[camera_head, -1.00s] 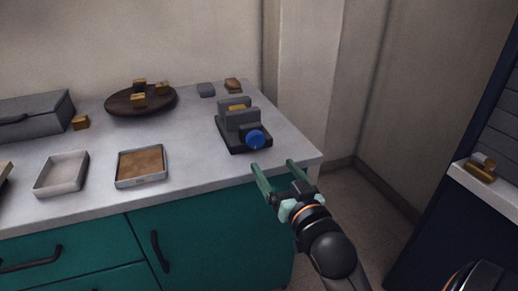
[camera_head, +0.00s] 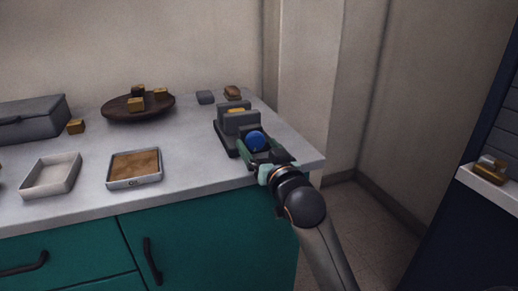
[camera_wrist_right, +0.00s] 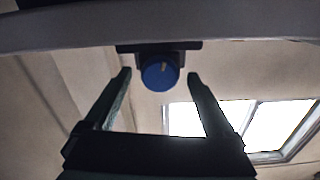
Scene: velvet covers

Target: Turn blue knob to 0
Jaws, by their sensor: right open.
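The blue knob (camera_head: 256,141) is on the front of a dark grey toaster-like device (camera_head: 229,128) near the right end of the counter. In the right wrist view the knob (camera_wrist_right: 160,73) shows face-on, with a small pale mark near its upper right edge. My right gripper (camera_head: 257,152) is open at the knob's front. In the wrist view its two fingertips (camera_wrist_right: 158,76) stand left and right of the knob, with gaps on both sides. I cannot read any numbers around the knob. My left gripper is not in view.
The grey counter (camera_head: 200,170) ends just right of the device. A metal tray with brown content (camera_head: 134,168), an empty white tray (camera_head: 52,176), a round wooden board with small blocks (camera_head: 118,108) and a grey box (camera_head: 30,118) stand to the left.

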